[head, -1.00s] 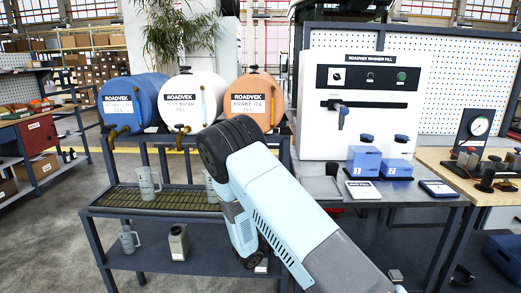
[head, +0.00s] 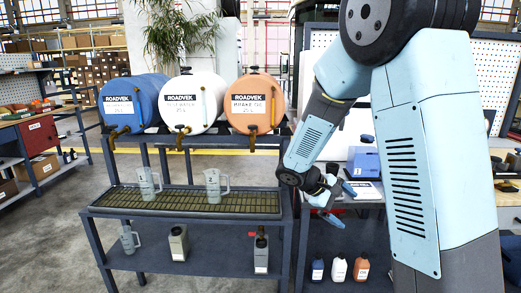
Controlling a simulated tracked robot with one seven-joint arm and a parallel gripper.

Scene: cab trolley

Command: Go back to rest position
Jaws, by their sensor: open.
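My gripper (head: 334,205) shows in the head view at the end of my folded arm, right of the trolley's grated tray. It looks small and is partly hidden by my own wrist. Its jaws are open and I see nothing held between them. My light-blue arm fills the right of the view and hides most of the white washer-fill cabinet (head: 304,80).
A blue drum (head: 128,100), a white drum (head: 190,98) and an orange drum (head: 255,98) sit on the rack. Two clear jugs (head: 148,183) (head: 213,185) stand on the grated tray (head: 120,198). Small bottles (head: 339,269) stand low at right. Open floor lies left.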

